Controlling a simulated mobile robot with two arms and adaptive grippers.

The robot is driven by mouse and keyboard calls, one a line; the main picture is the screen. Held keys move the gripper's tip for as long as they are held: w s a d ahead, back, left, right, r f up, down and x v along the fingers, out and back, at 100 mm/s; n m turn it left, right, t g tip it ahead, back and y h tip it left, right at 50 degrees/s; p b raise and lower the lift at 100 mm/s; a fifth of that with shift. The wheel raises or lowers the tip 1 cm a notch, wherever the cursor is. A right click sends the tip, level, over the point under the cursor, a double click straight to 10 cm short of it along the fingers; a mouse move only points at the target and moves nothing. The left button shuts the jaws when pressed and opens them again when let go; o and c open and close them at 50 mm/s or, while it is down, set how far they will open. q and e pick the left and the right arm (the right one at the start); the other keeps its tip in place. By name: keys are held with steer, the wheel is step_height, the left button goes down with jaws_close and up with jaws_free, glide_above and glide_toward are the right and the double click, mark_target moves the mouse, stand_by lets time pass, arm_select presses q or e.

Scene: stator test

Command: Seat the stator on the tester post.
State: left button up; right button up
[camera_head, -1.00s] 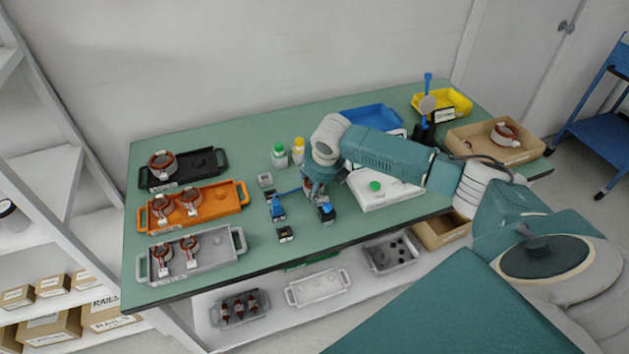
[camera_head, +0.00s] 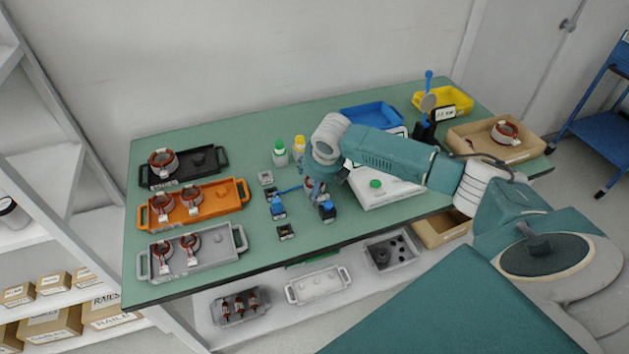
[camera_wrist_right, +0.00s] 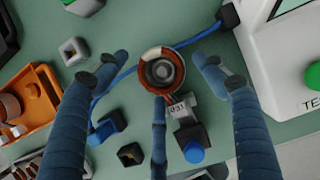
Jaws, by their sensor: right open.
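My right gripper (camera_head: 316,186) is at the middle of the table, pointing down, just left of the white tester (camera_head: 385,190). In the right wrist view its blue fingers (camera_wrist_right: 160,78) are spread open around a stator (camera_wrist_right: 161,68), with gaps at the two sides; the middle finger comes close to its lower edge. The stator has a copper and white ring, a grey round centre and a white tag reading 031. I cannot tell whether that centre is the tester post or how deep the stator sits. In the head view the arm mostly hides it. My left gripper is not in view.
Black (camera_head: 214,158), orange (camera_head: 241,192) and grey (camera_head: 238,240) trays with stators stand at the left. A blue cable (camera_wrist_right: 112,84) runs past the stator. Small blue-topped blocks (camera_head: 278,208) and two bottles (camera_head: 280,155) are close by. A cardboard box (camera_head: 468,140) with a stator stands right.

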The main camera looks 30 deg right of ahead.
steer(key=v, duration=0.7)
steer(key=shift+s+r, duration=0.1)
steer(key=shift+r, duration=0.25)
steer(key=shift+d, duration=0.1)
